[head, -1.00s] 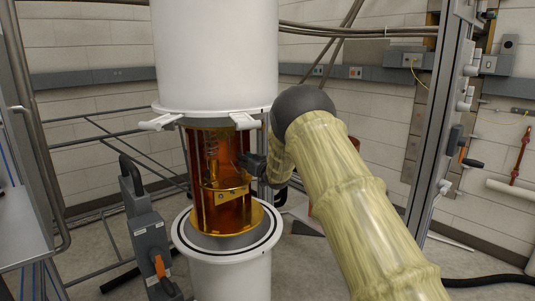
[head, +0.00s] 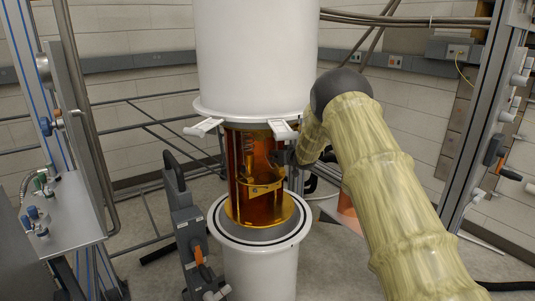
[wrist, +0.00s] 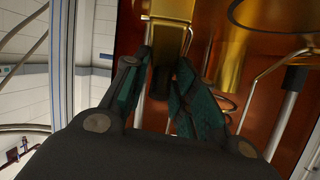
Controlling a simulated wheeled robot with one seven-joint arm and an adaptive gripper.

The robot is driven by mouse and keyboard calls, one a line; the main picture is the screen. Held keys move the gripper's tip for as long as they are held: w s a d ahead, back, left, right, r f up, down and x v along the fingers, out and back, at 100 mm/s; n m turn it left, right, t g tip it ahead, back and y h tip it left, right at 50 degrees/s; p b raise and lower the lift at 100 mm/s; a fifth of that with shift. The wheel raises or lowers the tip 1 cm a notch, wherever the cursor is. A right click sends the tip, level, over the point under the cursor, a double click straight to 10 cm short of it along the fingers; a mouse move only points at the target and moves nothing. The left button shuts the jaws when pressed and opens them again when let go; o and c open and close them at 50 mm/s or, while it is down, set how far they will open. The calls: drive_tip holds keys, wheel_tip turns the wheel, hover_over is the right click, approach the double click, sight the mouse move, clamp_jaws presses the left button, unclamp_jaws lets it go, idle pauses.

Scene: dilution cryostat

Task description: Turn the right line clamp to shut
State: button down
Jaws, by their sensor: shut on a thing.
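My gripper (head: 286,157) reaches in from the right, at the right side of the open amber and gold core (head: 255,187) of the cryostat, below the white upper can (head: 252,55). In the wrist view my gripper (wrist: 162,82) has its teal-padded fingers on either side of a small dark piece (wrist: 161,80) just below a gold block (wrist: 167,40), and is shut on it. This piece seems to be the line clamp's handle, but its angle is hard to tell. My wrist and fingers hide much of it. In the head view the clamp is too small and covered to make out.
Two white brackets (head: 203,127) stick out under the upper can's rim. A white lower can (head: 260,270) stands beneath the core. A grey post with an orange lever (head: 198,256) stands front left. A thin bent metal tube (wrist: 265,72) runs close right of my fingers.

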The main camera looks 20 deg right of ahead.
drive_tip(key=shift+f, duration=0.1)
idle(0.4)
drive_tip(key=c, duration=1.4)
unclamp_jaws()
drive_tip(key=shift+o, duration=0.2)
drive_tip(key=v, duration=1.1)
drive_tip(key=shift+s+r, duration=0.25)
drive_tip(key=shift+s, duration=0.1)
drive_tip(key=shift+f, duration=0.1)
